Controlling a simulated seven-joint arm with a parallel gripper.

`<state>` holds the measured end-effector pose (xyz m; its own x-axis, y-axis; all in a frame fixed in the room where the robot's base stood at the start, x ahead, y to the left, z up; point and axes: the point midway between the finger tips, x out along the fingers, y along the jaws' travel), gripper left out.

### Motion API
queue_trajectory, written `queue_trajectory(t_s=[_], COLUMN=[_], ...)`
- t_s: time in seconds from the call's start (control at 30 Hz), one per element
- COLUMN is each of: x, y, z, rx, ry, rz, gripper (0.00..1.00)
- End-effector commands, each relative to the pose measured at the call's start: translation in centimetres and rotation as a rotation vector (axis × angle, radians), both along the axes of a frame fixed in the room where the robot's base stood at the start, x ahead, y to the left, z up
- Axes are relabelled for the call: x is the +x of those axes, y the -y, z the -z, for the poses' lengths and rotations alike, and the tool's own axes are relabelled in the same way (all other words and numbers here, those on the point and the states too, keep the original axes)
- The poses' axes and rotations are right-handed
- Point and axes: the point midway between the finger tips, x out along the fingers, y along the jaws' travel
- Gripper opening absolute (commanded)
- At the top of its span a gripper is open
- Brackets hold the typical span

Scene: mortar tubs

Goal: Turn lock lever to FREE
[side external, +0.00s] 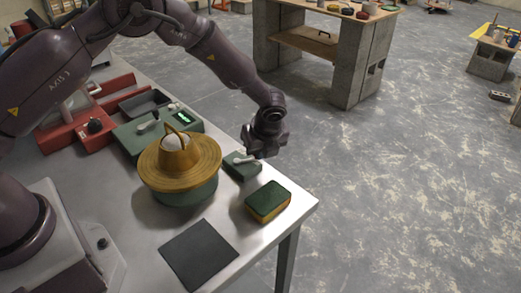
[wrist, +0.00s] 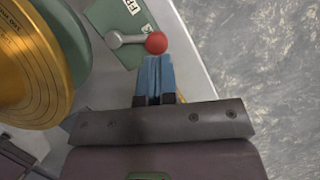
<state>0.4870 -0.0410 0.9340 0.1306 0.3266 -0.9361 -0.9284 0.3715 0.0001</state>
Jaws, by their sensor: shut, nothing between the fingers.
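The lock is a small green box (side external: 240,170) near the table's right edge, and its top also shows in the wrist view (wrist: 98,14). Its grey lever (wrist: 130,40) points right in the wrist view, from a round pivot at the left to a red knob (wrist: 156,43) at the right. A white label with partly cut-off letters, seemingly "FR", lies above the lever. My gripper (wrist: 154,62) is shut and empty, its blue fingertips right beside the red knob. I cannot tell whether they touch it. In the side view my gripper (side external: 258,152) is over the box and hides the knob.
A green tub with a wide gold lid (side external: 207,157) stands close by on the left. A green-and-yellow block (side external: 268,200) sits near the front corner, with a black mat (side external: 198,254) beside it. A green device with a lit display (side external: 182,118) stands behind the tub.

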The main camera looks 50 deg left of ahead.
Motion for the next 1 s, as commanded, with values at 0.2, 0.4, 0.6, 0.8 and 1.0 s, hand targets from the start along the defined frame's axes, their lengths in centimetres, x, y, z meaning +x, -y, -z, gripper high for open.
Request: queue_trajectory(t_s=[0.2, 0.4, 0.6, 0.8, 1.0], x=[0.2, 0.4, 0.6, 1.0, 1.5], y=[-0.1, -0.3, -0.5, -0.9, -1.5], z=[0.0, 0.1, 0.0, 0.1, 0.1], rx=[-0.001, -0.001, -0.001, 0.000, 0.000], ry=[0.001, -0.001, 0.000, 0.000, 0.000], rz=[-0.042, -0.085, -0.134, -0.217, -0.331], gripper=[0.00, 0.00, 0.00, 0.00, 0.00])
